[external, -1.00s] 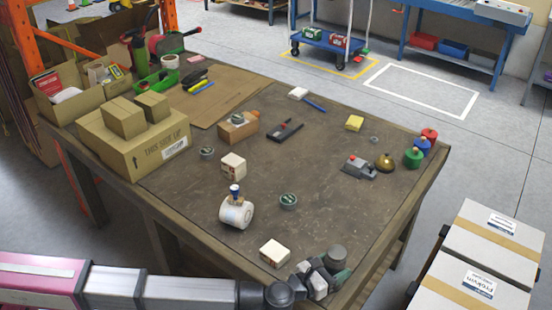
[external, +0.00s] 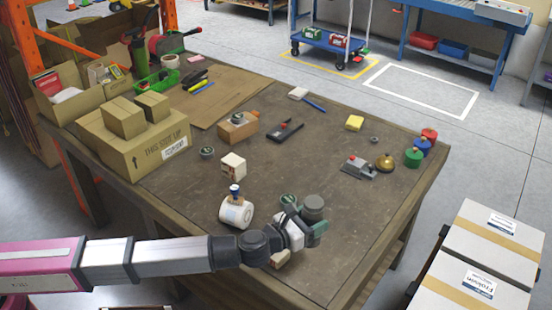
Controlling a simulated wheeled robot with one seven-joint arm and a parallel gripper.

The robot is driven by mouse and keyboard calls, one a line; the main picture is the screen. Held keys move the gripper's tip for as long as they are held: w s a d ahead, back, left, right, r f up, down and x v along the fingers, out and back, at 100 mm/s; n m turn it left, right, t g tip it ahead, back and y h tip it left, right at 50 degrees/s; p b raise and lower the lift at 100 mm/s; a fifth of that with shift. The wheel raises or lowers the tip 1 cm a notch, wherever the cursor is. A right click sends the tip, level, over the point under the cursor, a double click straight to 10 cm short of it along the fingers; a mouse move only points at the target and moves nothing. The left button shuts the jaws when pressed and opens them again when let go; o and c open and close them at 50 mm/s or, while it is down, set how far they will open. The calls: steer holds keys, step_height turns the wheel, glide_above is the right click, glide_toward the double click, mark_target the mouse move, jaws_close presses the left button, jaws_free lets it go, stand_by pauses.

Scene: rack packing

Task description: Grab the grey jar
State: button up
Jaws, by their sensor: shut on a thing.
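A dark grey jar (external: 313,203) sits at the end of my gripper (external: 315,225), over the front right part of the worktable (external: 325,150). My gripper is shut on the jar, and its dark green fingers show around and below it. The jar looks upright and seems to be above the tabletop, but I cannot tell how high. Part of the jar is hidden by the fingers.
A small white box (external: 279,258) is partly hidden under my arm.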

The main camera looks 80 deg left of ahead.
steer(key=shift+s+a+r, duration=0.45)
steer(key=shift+a+r, duration=0.2)
steer(key=shift+a, duration=0.2)
